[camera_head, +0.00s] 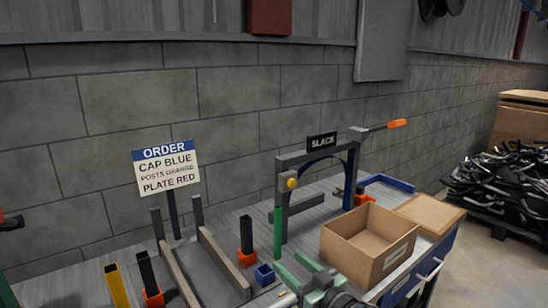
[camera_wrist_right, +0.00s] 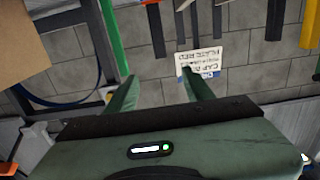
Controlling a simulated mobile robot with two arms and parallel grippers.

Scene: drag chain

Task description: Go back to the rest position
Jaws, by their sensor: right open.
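My right gripper (camera_head: 293,263) is at the bottom centre of the head view, beside the cardboard box, with its green fingers apart. In the right wrist view the two fingers (camera_wrist_right: 160,84) are spread with nothing between them. The wall and the order sign (camera_wrist_right: 208,60) show beyond them.
The open cardboard box (camera_head: 348,258) stands right of my right gripper. The slack frame (camera_head: 324,170) with an orange-handled lever stands behind. Several posts in orange bases, the rails (camera_head: 222,262) and the order sign (camera_head: 167,170) are to the left.

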